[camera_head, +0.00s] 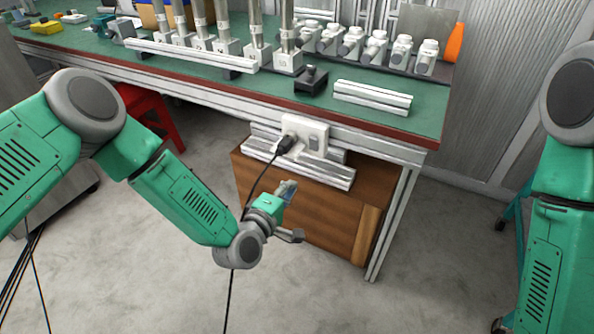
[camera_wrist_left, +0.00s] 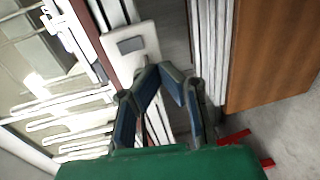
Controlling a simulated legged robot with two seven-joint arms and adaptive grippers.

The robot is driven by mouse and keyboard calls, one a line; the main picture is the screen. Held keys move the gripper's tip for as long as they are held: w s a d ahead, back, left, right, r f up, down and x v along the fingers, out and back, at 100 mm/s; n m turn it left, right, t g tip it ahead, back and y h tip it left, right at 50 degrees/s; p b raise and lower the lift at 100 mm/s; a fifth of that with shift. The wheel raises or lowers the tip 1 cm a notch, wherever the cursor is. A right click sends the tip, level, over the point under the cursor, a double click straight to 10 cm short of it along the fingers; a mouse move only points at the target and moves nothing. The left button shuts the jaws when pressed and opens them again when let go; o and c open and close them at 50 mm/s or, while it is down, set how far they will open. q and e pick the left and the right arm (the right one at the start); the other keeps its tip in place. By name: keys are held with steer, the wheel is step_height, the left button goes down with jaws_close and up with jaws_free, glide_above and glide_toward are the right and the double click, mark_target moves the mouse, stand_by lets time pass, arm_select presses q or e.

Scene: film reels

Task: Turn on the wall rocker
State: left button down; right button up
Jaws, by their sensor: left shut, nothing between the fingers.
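The wall rocker (camera_head: 314,142) is a small grey switch on a white plate (camera_head: 321,130) mounted under the front edge of the workbench. A black plug (camera_head: 285,145) sits in the plate's left part. My left gripper (camera_head: 289,187) is below and slightly left of the plate, apart from it in the head view. In the left wrist view the rocker (camera_wrist_left: 131,44) shows clear beyond the fingers. The left gripper (camera_wrist_left: 163,68) is shut and empty there, its fingertips overlapping the plate's lower right edge. My right gripper is outside the view.
A black cord hangs from the plug behind my left wrist. A brown wooden cabinet (camera_head: 300,215) stands beneath the bench. The green bench top (camera_head: 215,72) carries metal posts, white fittings and a black block (camera_head: 311,82). A red stool (camera_head: 150,112) is at left.

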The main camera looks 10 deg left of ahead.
arm_select(q)
steer(key=shift+s+a+f, duration=0.3)
steer(key=shift+s+a, duration=0.55)
steer(key=shift+s, duration=0.05)
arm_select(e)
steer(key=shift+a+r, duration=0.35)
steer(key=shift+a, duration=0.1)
arm_select(q)
steer(key=shift+d, duration=0.1)
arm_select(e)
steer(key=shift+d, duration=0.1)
